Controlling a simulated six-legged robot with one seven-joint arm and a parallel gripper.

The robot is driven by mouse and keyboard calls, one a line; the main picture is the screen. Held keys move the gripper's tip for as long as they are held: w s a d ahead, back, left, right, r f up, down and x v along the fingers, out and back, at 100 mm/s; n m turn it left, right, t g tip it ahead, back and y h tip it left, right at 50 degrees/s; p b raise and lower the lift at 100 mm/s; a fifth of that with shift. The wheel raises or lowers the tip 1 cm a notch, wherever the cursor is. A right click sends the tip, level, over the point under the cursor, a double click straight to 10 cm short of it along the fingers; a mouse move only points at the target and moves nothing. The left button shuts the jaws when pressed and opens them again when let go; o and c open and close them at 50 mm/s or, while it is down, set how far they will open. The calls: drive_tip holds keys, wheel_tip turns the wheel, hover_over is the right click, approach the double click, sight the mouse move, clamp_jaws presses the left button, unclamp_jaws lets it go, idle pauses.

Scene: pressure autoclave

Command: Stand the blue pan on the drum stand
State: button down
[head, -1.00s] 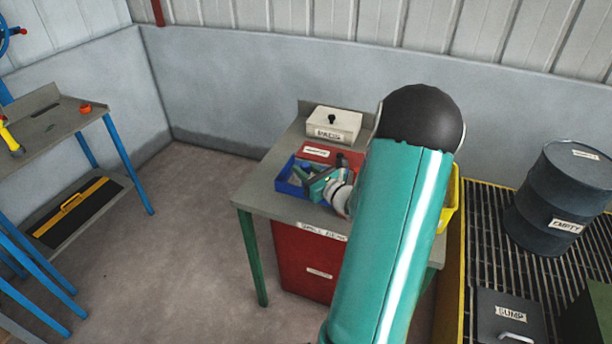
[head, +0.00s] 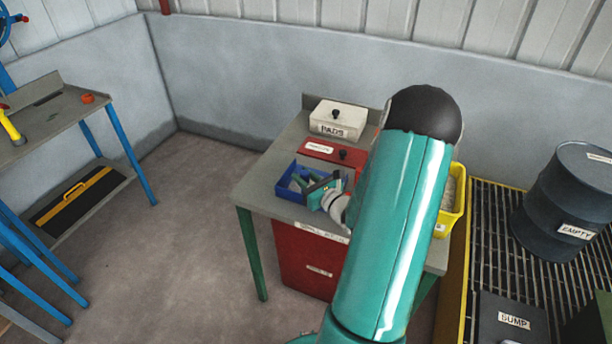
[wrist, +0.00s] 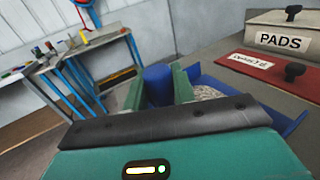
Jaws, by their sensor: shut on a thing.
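The blue pan (head: 285,188) is at the left part of the grey bench, with pale granular stuff inside. My gripper (head: 318,190) reaches over its right side. In the wrist view, my two green fingers (wrist: 159,88) are shut on an upright blue part of the pan, and the pan's blue wall (wrist: 290,122) shows to the right. I cannot tell whether the pan touches the bench or is slightly raised. A dark blue drum (head: 568,205) marked EMPTY stands on a grating at the right. I cannot tell which thing is the drum stand.
The bench (head: 262,195) also holds a PADS box (head: 338,119), a red lidded box (head: 325,151) and a yellow tub (head: 452,205). A yellow-edged grating (head: 487,215) and SUMP box (head: 512,322) lie right. Another bench (head: 50,122) stands left, with open floor between.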

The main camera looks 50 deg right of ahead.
drive_tip(key=shift+w+a+f, duration=0.15)
drive_tip(key=shift+f, duration=0.05)
drive_tip(key=shift+d, duration=0.3)
drive_tip(key=shift+s, duration=0.2)
drive_tip(key=shift+w+a, duration=0.1)
drive_tip(key=shift+a, duration=0.05)
drive_tip(key=shift+f, duration=0.1)
drive_tip(key=c, duration=1.1)
unclamp_jaws()
drive_tip(key=shift+c, duration=0.2)
